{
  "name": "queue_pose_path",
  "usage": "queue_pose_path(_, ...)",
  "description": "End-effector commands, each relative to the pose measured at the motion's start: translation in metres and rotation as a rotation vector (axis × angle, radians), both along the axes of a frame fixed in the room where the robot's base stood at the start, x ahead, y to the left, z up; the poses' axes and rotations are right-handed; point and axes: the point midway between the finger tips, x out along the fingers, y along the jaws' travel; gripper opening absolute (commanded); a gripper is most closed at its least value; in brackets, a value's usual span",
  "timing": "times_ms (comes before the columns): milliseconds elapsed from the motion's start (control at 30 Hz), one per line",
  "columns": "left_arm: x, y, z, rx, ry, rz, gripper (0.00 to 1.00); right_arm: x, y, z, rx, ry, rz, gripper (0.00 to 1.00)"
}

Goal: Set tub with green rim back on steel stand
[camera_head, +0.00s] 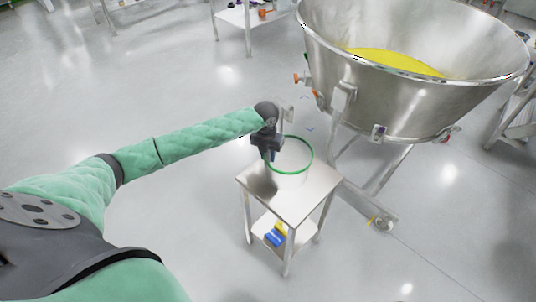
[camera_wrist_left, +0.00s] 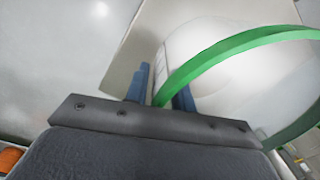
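The white tub with a green rim (camera_head: 290,168) is upright over the top of the small steel stand (camera_head: 305,205). Its base appears to rest on the stand top, though exact contact is hard to tell. My left gripper (camera_head: 271,154) is at the left side of the rim, pointing down. In the left wrist view, the blue fingers (camera_wrist_left: 162,92) stand on either side of the green rim (camera_wrist_left: 215,48), close against the tub wall, and look shut on it. My right gripper is not in view.
A large steel bowl (camera_head: 400,100) with yellow powder (camera_head: 395,62) on a wheeled frame stands just right of and behind the stand. Blue and yellow items (camera_head: 275,236) lie on the stand's lower shelf. The floor left and front is clear.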

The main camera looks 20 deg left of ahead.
Motion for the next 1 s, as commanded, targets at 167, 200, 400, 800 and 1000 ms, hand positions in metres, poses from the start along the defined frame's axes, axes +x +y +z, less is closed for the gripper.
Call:
queue_pose_path(167, 0.000, 0.000, 0.000, 0.000, 0.000, 0.000, 0.24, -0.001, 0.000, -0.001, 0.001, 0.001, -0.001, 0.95)
queue_pose_path(200, 0.000, 0.000, 0.000, 0.000, 0.000, 0.000, 0.24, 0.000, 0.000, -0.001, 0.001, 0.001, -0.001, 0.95)
queue_pose_path(400, 0.001, 0.001, 0.009, 0.000, -0.001, -0.001, 0.24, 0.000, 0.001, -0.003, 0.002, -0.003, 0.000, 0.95)
queue_pose_path(800, 0.001, 0.004, 0.080, 0.001, -0.003, 0.000, 0.24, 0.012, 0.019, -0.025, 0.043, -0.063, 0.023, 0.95)
queue_pose_path(1000, 0.000, 0.005, 0.109, 0.000, -0.002, 0.001, 0.24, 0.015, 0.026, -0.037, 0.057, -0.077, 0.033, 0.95)
